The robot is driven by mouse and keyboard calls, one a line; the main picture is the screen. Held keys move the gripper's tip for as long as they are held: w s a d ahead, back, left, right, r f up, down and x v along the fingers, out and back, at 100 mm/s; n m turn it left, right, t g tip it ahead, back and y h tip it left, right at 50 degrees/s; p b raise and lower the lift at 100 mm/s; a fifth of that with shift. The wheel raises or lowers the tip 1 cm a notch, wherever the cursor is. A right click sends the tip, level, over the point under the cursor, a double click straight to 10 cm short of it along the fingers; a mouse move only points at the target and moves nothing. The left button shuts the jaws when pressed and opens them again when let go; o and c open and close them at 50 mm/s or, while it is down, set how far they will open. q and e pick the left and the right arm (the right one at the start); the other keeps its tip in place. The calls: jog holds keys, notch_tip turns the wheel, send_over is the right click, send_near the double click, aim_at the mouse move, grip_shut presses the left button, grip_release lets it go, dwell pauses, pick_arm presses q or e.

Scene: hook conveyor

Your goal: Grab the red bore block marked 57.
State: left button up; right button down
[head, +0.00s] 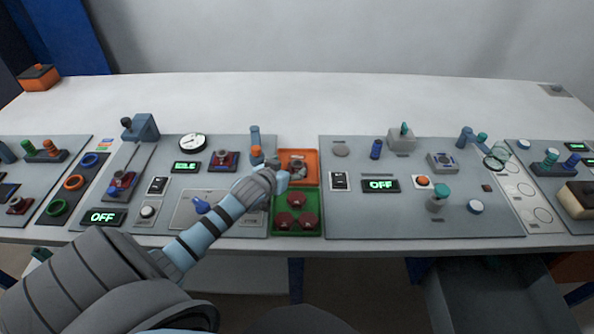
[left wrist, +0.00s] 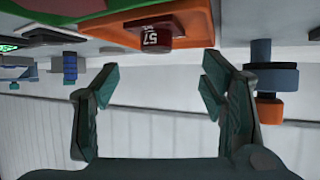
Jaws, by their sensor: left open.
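The red bore block (left wrist: 157,38) with a white 57 on it sits in the orange tray (left wrist: 192,22) in the left wrist view, which shows the place upside down. In the head view the orange tray (head: 311,156) lies in the middle of the bench, with the block (head: 298,170) in it, partly hard to make out. My left gripper (head: 285,178) is at the left side of the tray, close to the block. In the left wrist view its fingers (left wrist: 158,85) are spread apart with nothing between them, and the block shows beyond them. My right gripper is not in view.
A green tray (head: 297,234) with several dark red round blocks adjoins the orange tray's near side. A blue and orange post (head: 256,150) stands just left of the orange tray; it also shows in the left wrist view (left wrist: 268,77). Grey control panels (head: 440,220) flank the trays.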

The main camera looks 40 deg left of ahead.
aim_at(299, 162)
pick_arm(q)
jog(key=x, duration=0.2)
jog(key=b+x, duration=0.1)
jog(key=x, duration=0.1)
jog(key=b+x, duration=0.1)
jog(key=x, duration=0.1)
jog(key=shift+d+f, duration=0.3)
jog(key=shift+f, duration=0.1)
jog(key=shift+r, duration=0.15)
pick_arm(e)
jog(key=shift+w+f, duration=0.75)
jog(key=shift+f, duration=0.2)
pick_arm(q)
jog(key=shift+c, duration=0.7)
jog(key=c, duration=1.3)
jog(key=shift+c, duration=0.2)
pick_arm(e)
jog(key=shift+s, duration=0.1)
